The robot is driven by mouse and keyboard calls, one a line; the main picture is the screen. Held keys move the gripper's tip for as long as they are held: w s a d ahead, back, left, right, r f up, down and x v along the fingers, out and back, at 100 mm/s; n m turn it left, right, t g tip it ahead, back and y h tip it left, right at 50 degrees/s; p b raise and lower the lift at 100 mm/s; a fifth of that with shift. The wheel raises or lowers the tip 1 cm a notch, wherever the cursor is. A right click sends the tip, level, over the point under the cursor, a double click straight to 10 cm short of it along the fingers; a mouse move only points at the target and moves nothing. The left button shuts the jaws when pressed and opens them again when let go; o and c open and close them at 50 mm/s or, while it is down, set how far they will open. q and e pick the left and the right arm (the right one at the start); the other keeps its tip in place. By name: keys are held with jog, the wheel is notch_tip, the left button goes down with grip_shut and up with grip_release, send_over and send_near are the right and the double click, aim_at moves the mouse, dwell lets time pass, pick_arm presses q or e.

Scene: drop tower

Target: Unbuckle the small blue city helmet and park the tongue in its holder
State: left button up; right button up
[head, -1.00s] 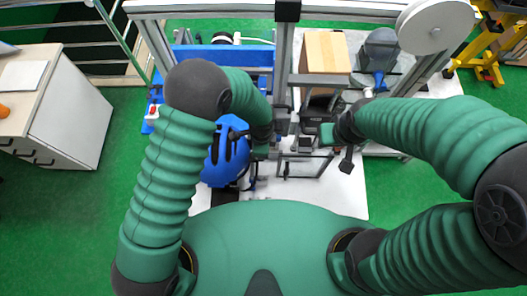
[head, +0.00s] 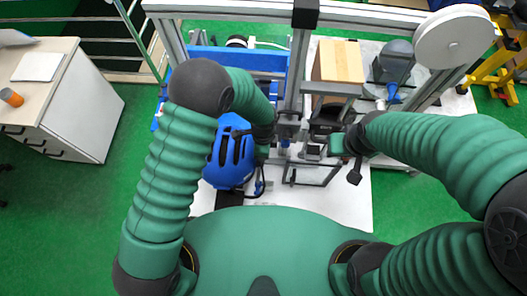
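The small blue helmet (head: 231,158) sits left of the middle of the white work surface, partly hidden behind my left arm. A thin dark strap with a bluish piece (head: 259,187) hangs at its lower right; I cannot tell whether the buckle is fastened. My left gripper (head: 264,150) is at the helmet's right side; its fingers are too small and hidden to read. My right gripper (head: 345,155) is further right, apart from the helmet, beside small grey and black fixtures (head: 312,150); its opening is unclear. I cannot make out the tongue or its holder.
A metal frame (head: 298,70) rises behind the helmet, with a white disc (head: 454,40) at its upper right. A wooden block (head: 338,62) and a grey rounded object (head: 394,60) stand behind. A cabinet (head: 85,115) is at far left. Bare white surface (head: 345,205) lies in front.

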pick_arm(q)
jog(key=shift+s+f+b, duration=0.2)
jog(key=shift+f+b, duration=0.95)
jog(key=shift+f, duration=0.35)
dwell(1.5)
dwell(0.4)
jog(key=o, duration=1.1)
jog(key=shift+c, duration=0.2)
notch_tip(320, 180, up, 10)
jog(key=d+p, duration=0.3)
jog(key=p, duration=0.3)
jog(key=shift+p, duration=0.35)
jog(key=shift+s, duration=0.15)
